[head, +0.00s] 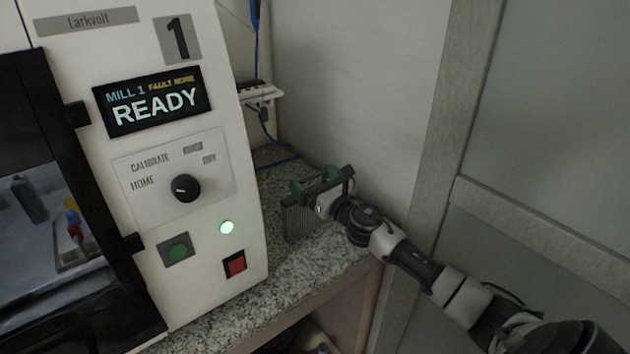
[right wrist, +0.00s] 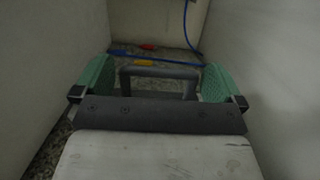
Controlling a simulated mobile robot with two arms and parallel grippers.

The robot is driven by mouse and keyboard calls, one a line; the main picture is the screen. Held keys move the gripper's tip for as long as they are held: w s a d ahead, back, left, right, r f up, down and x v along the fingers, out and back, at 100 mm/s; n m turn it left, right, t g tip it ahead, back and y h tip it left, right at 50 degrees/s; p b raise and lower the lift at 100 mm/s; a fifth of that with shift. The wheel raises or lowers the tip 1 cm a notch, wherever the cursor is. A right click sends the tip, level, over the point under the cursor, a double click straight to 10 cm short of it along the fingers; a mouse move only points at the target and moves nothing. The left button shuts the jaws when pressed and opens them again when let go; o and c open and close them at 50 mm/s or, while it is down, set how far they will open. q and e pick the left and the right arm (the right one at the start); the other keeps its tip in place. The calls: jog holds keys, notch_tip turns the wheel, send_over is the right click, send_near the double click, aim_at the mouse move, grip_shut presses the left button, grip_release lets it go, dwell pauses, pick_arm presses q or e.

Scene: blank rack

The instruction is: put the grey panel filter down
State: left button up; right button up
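The grey panel filter (head: 301,222) is upright at the granite counter, right of the mill, with its ribbed face showing in the head view. It appears to stand on the counter. Its dark handle (right wrist: 158,71) shows in the right wrist view. My right gripper (head: 315,182) is at the filter's top. Its green-padded fingers are spread wide, one on each side of the handle, also in the right wrist view (right wrist: 157,82). The pads look slightly apart from the handle. The gripper's bracket hides the filter's body there. My left gripper is not in view.
The white mill (head: 220,170), with a READY display, stands close on the left. A wall and a post (head: 440,150) bound the counter (head: 285,290) on the right. A blue cable (head: 278,163) runs behind the filter. Some counter in front is bare.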

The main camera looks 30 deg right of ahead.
jog(key=shift+r, duration=0.2)
jog(key=s+d+f+b, duration=0.1)
jog(key=s+f+b, duration=0.1)
jog(key=s, duration=1)
jog(key=shift+w, duration=0.1)
